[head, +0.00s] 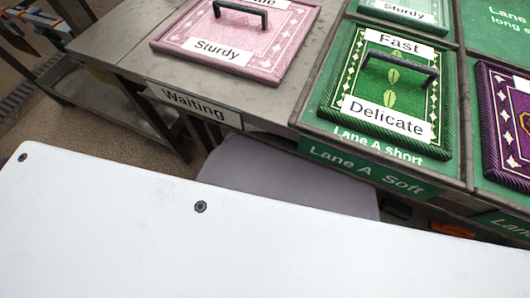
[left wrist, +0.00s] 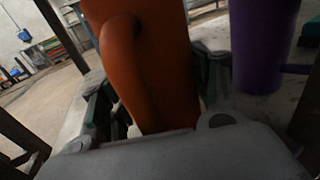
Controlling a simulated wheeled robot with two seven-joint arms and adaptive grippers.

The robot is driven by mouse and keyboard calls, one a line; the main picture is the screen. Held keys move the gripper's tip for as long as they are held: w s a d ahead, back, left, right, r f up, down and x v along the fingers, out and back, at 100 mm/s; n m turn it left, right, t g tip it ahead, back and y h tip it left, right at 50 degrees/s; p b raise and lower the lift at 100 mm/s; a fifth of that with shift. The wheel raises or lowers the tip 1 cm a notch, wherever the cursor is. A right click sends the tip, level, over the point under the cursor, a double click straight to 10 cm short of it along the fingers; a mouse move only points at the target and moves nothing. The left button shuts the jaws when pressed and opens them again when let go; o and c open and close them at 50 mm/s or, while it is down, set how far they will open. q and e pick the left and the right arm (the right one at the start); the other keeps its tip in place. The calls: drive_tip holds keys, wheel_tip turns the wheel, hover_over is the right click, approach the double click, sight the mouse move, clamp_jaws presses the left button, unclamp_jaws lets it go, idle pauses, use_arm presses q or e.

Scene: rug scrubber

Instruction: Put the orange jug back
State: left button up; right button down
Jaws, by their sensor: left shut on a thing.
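The orange jug (left wrist: 172,65) fills the middle of the left wrist view, its curved handle facing the camera. My left gripper (left wrist: 156,88) is shut on the jug, with a dark finger on each side of it. The jug's top is cut off by the frame edge and its base is hidden behind the gripper body. Neither the jug nor either gripper shows in the head view.
A purple jug (left wrist: 262,45) stands close on the right on a pale surface. The head view shows a pink Sturdy rug (head: 235,42) on the Waiting bench (head: 120,45), a green Fast Delicate rug (head: 345,88) on Lane A, and a purple rug (head: 490,125) at right.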

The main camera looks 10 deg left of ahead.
idle(0.3)
use_arm(q)
drive_tip(key=o, duration=1.4)
drive_tip(key=shift+r, duration=0.1)
drive_tip(key=shift+s+a, duration=0.4)
drive_tip(key=shift+s, duration=0.15)
drive_tip(key=p+v, duration=0.3)
drive_tip(key=v, duration=0.7)
drive_tip(key=shift+s+a, duration=0.2)
drive_tip(key=shift+s, duration=0.05)
